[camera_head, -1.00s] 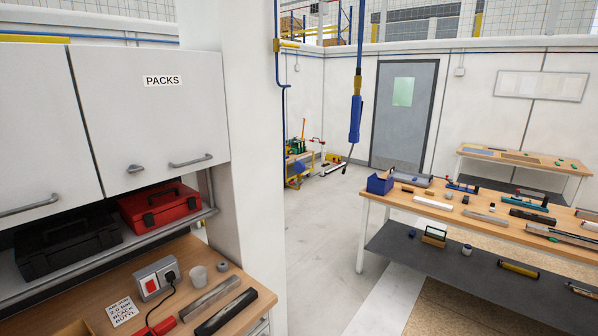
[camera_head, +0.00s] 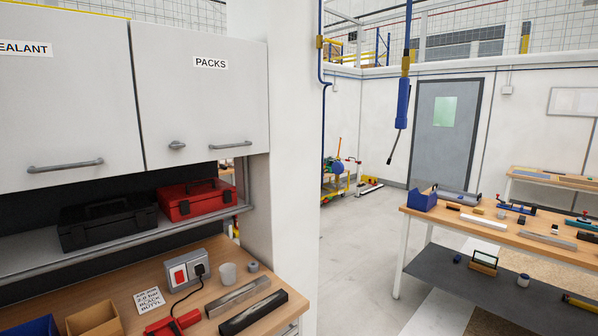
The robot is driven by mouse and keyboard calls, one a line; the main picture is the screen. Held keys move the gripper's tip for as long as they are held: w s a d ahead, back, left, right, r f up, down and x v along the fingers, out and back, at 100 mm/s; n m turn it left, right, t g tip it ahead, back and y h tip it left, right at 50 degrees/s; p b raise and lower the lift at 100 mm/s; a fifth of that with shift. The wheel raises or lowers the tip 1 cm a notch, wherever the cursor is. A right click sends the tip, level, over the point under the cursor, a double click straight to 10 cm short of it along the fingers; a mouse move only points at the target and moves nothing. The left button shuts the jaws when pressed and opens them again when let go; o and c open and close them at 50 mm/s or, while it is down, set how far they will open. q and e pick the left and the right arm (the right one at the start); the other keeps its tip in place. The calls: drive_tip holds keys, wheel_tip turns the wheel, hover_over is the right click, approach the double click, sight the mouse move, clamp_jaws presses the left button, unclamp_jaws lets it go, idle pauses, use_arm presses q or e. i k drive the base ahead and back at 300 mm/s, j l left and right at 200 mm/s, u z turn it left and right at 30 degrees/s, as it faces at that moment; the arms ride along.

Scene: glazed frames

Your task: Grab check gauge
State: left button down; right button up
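I cannot pick out a check gauge for certain. The near wooden counter (camera_head: 215,258) holds a silver bar (camera_head: 238,298), a black bar (camera_head: 264,313), a red tool (camera_head: 172,325), a white cup (camera_head: 228,273) and a small grey ring-like piece (camera_head: 253,266). The long workbench (camera_head: 455,222) at right carries several small bars and blue tools, too small to identify. Neither of my grippers is in view.
White cabinets, one marked PACKS (camera_head: 211,62), hang above a shelf with a black case (camera_head: 107,224) and a red case (camera_head: 196,200). A blue hanging tool (camera_head: 402,103) is near a grey door (camera_head: 443,132). Clear floor (camera_head: 352,250) lies between counter and workbench.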

sight(338, 167)
drive_tip(key=i+l+u, duration=0.15)
drive_tip(key=l+u, duration=0.25)
drive_tip(key=i+l+u, duration=0.15)
drive_tip(key=l+u, duration=0.65)
drive_tip(key=i+j, duration=0.05)
